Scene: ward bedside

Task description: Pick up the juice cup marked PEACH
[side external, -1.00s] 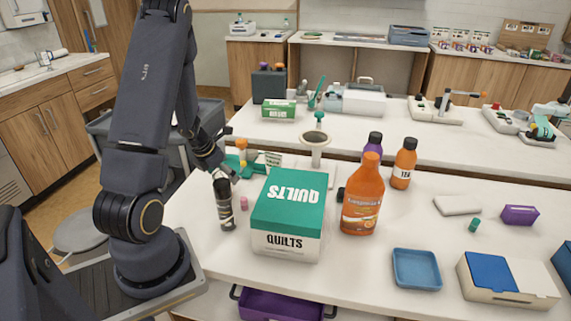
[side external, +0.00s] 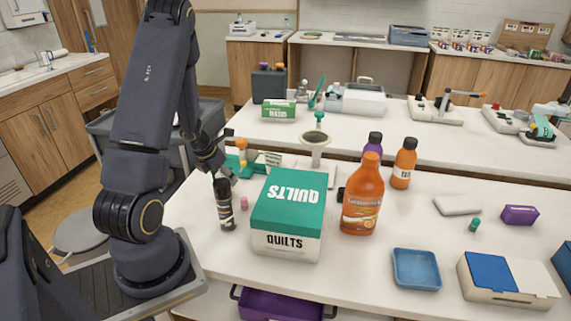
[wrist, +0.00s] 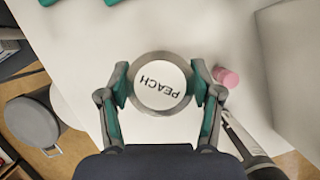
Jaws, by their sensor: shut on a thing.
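The juice cup marked PEACH (wrist: 160,86) shows in the wrist view from above, with a round white top and a grey rim. The word PEACH reads upside down there. My gripper (wrist: 161,92) has its teal-padded fingers on both sides of the cup and is shut on it. In the side view my gripper (side external: 226,172) is low at the left end of the near table, behind a dark bottle. I cannot make out the cup in that view. Whether it still touches the table is unclear.
The dark bottle (side external: 224,207) and a pink cylinder (side external: 244,203) stand close to my gripper. The QUILTS box (side external: 288,215) is to their right. An orange bottle (side external: 362,198) stands beyond it. A green-and-orange item (side external: 241,146) is behind my gripper.

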